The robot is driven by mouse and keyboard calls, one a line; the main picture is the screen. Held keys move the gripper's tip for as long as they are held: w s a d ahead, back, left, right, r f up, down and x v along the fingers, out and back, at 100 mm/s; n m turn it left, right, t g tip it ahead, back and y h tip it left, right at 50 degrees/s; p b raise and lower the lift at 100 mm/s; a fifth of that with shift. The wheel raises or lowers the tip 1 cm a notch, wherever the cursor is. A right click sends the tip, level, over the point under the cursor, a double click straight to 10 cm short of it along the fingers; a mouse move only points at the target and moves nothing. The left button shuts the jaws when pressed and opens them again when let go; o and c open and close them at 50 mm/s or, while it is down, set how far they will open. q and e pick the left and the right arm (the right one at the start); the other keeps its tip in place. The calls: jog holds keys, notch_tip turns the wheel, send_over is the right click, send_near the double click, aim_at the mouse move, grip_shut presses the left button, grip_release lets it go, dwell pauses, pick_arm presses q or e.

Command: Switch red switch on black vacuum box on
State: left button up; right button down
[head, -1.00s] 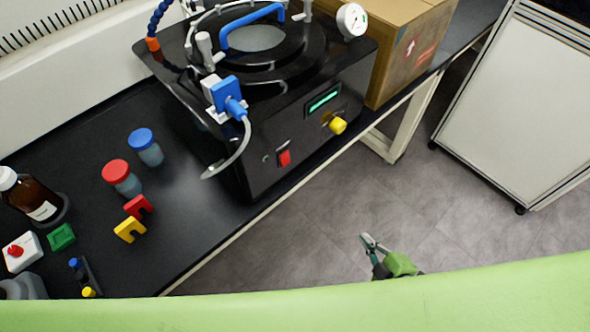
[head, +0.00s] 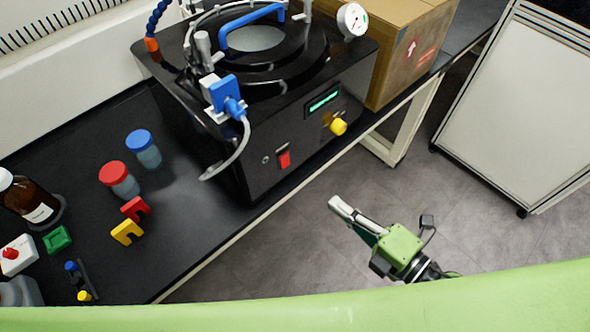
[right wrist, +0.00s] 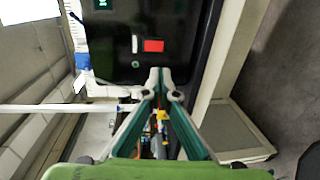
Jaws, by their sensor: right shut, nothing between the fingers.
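The black vacuum box (head: 262,172) stands on the black bench, with a red switch (head: 285,159) low on its front panel. In the right wrist view the red switch (right wrist: 153,45) shows just beyond and above the fingertips, on the black front (right wrist: 180,60). My right gripper (head: 336,205) is shut and empty, in front of the box and below the switch in the head view, apart from the panel. Its closed fingertips (right wrist: 160,72) point toward the panel in the wrist view. My left gripper is not in view.
A yellow knob (head: 338,127) and a green-lit display (head: 323,101) are right of the switch. A blue-handled valve with a hose (head: 240,145) hangs at its left. A cardboard box (head: 410,50) stands behind right. Jars (head: 119,180) and small parts lie left. The floor in front is clear.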

jog(key=p, duration=0.5)
send_near(286, 165)
jog(key=x, duration=0.5)
jog(key=shift+w+a, duration=0.2)
jog(key=shift+w, duration=0.15)
jog(key=shift+w+a+f, duration=0.1)
jog(key=shift+w+a, duration=0.3)
jog(key=shift+w, duration=0.05)
